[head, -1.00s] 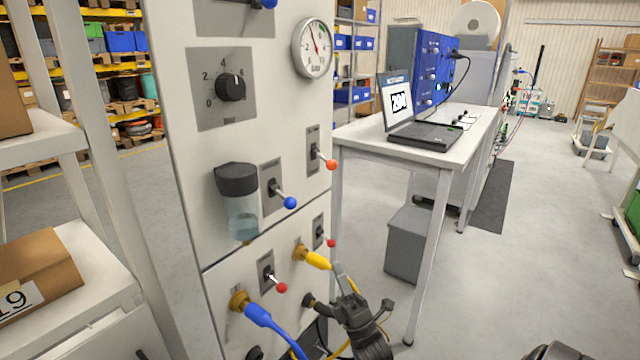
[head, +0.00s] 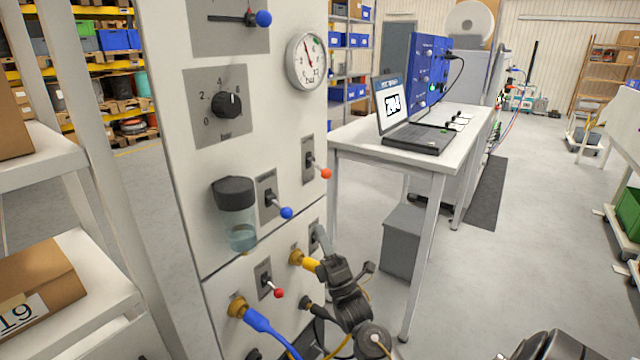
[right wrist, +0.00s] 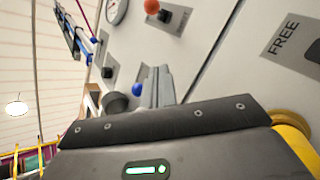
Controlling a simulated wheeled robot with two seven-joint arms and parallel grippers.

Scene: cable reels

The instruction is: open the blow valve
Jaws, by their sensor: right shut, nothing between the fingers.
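The white valve panel (head: 200,165) carries several toggle levers on grey plates, with coloured balls. An orange-balled lever (head: 325,173) is at the right edge, and a blue-balled lever (head: 286,212) is lower left of it. A red-balled lever (head: 278,293) sits at the lower panel. I cannot read which plate is the blow valve. My left gripper is out of view.
A blue hose (head: 262,322) and a yellow connector (head: 304,260) plug into the lower panel, close to my right gripper. A gauge (head: 306,60) and a dial (head: 228,105) are higher up. A bench (head: 350,140) with a laptop (head: 415,135) stands behind on the right. Open floor lies further right.

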